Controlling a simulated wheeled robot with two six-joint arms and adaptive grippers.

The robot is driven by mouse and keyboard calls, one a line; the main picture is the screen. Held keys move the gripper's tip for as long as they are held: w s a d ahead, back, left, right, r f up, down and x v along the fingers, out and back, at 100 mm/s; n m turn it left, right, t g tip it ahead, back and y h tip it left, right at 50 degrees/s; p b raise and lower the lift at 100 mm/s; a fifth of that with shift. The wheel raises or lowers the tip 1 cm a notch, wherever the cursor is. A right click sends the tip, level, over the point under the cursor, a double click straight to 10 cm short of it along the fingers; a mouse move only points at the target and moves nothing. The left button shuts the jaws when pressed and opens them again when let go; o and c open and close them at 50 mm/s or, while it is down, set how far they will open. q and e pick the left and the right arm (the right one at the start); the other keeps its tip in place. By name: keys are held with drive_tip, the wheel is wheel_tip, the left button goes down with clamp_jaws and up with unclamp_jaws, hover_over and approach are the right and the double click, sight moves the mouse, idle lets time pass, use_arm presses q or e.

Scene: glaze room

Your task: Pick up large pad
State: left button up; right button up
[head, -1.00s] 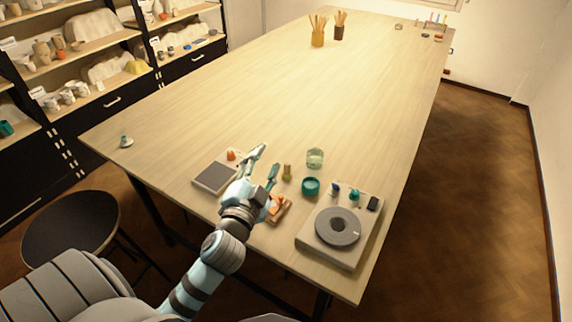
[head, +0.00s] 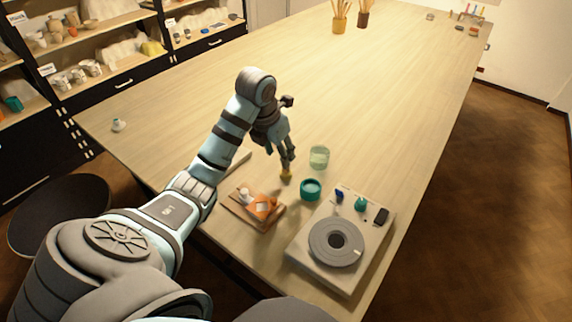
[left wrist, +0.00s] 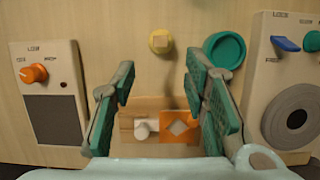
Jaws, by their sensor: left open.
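My left gripper (head: 287,163) points down over the table, open and empty, with its fingertips above a small yellow piece (head: 286,177). A wooden tray (head: 243,213) holds a white peg and an orange square piece (left wrist: 180,126) with a diamond mark; this tray (left wrist: 155,103) shows between the fingers. I cannot tell which piece is the large pad. My right gripper is out of view.
A teal cup (head: 310,189), a glass jar (head: 319,157) and a device with a grey wheel (head: 300,262) stand to the right. A device with an orange knob (left wrist: 35,73) is left, mostly hidden by my arm in the head view. The table's far middle is clear.

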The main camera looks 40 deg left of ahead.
sight(286, 172)
use_arm(q)
drive_tip(key=b+x, duration=0.1)
drive_tip(key=x, duration=0.2)
drive_tip(key=shift+w+f, duration=0.15)
drive_tip(key=shift+w, duration=0.1)
drive_tip(key=x, duration=0.2)
drive_tip(key=w+x, duration=0.1)
drive_tip(key=x, duration=0.1)
drive_tip(key=shift+f, duration=0.4)
drive_tip(key=shift+r, duration=0.1)
drive_tip(key=c, duration=0.8)
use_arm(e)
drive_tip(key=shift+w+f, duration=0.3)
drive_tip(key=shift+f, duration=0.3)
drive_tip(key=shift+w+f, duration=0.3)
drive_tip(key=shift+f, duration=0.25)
